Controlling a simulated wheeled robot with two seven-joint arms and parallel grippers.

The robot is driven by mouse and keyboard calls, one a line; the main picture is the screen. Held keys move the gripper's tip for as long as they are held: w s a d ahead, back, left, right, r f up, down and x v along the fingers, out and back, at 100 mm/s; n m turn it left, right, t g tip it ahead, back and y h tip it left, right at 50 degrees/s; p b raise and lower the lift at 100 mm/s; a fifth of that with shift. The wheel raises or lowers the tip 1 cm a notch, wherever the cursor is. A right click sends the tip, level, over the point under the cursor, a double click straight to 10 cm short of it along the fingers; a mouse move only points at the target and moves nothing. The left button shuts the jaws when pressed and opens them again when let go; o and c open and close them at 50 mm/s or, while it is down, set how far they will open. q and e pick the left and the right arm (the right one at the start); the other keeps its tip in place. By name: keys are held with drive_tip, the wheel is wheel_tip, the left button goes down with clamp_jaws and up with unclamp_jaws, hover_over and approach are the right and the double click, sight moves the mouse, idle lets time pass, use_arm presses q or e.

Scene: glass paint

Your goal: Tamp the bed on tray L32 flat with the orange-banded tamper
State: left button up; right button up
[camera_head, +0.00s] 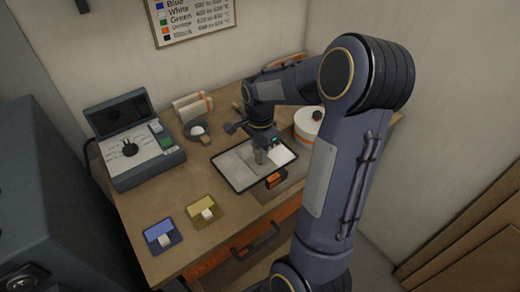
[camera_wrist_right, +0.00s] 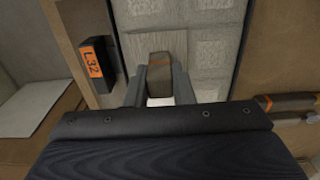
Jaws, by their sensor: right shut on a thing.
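Tray L32 (camera_head: 228,183) is a dark-rimmed tray on the wooden bench. Its orange L32 label (camera_head: 275,180) is at the near right side and shows in the right wrist view (camera_wrist_right: 93,65). Its bed (camera_head: 279,156) is pale, with differing grey and white patches; in the wrist view the bed (camera_wrist_right: 205,50) looks textured. My right gripper (camera_head: 262,148) is over the tray, shut on the tamper (camera_head: 260,157). My left gripper is out of view.
A grey device (camera_head: 135,155) with an open lid stands at the left. A blue tray (camera_head: 163,236) and a yellow tray (camera_head: 202,211) lie at the front. A white round container (camera_head: 309,124) is right of tray L32. A dark-handled tool (camera_wrist_right: 288,103) lies beside the tray.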

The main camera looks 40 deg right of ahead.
drive_tip(key=shift+f, duration=0.15)
idle(0.6)
drive_tip(key=shift+r+p, duration=0.9)
drive_tip(key=shift+r, duration=0.25)
drive_tip(key=shift+w+a, duration=0.2)
drive_tip(key=shift+a, duration=1.35)
drive_tip(key=shift+w+a, duration=0.15)
drive_tip(key=shift+a, duration=1.4)
drive_tip(key=shift+f, duration=0.2)
drive_tip(key=shift+f+b, duration=0.6)
drive_tip(key=shift+f, duration=0.05)
